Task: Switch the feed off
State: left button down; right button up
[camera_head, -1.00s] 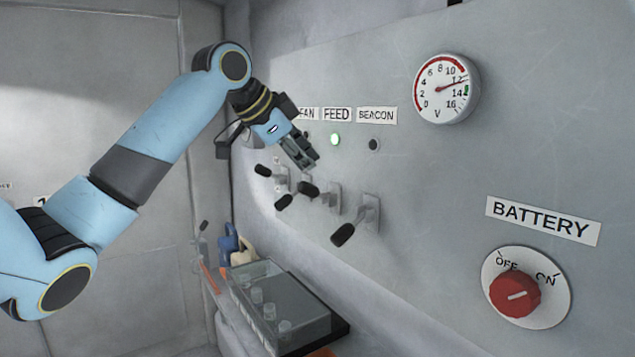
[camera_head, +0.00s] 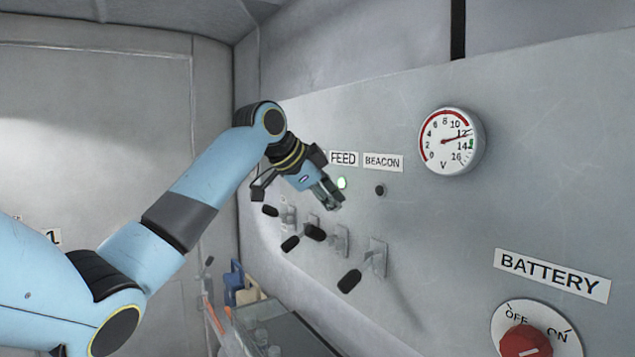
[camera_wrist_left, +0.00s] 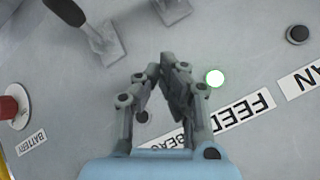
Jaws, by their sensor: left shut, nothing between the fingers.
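The FEED label (camera_head: 343,158) sits on the grey panel above a green lamp (camera_head: 342,183), which is lit. Below the lamp, a black-handled lever (camera_head: 315,233) juts out to the left, its handle higher than that of the BEACON lever (camera_head: 349,280). My left gripper (camera_head: 333,200) is shut and empty, in front of the panel above the feed lever and apart from it. In the left wrist view, my left gripper (camera_wrist_left: 160,70) is beside the lit lamp (camera_wrist_left: 215,78) and the FEED label (camera_wrist_left: 243,112). My right gripper is out of view.
More levers (camera_head: 290,243) stand to the left. The BEACON label (camera_head: 383,162) has a dark lamp (camera_head: 380,190). A voltage gauge (camera_head: 450,141) and the red battery knob (camera_head: 525,342) are to the right. A clear-topped case (camera_head: 290,335) is below.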

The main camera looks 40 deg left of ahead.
aim_at(322, 237)
pick_arm(q)
jog(key=f, duration=0.1)
jog(key=a+f+p, duration=0.1)
jog(key=f, duration=0.1)
jog(key=w+a+f, duration=0.1)
jog(key=shift+w+a+f+p, duration=0.1)
jog(key=shift+f+p, duration=0.2)
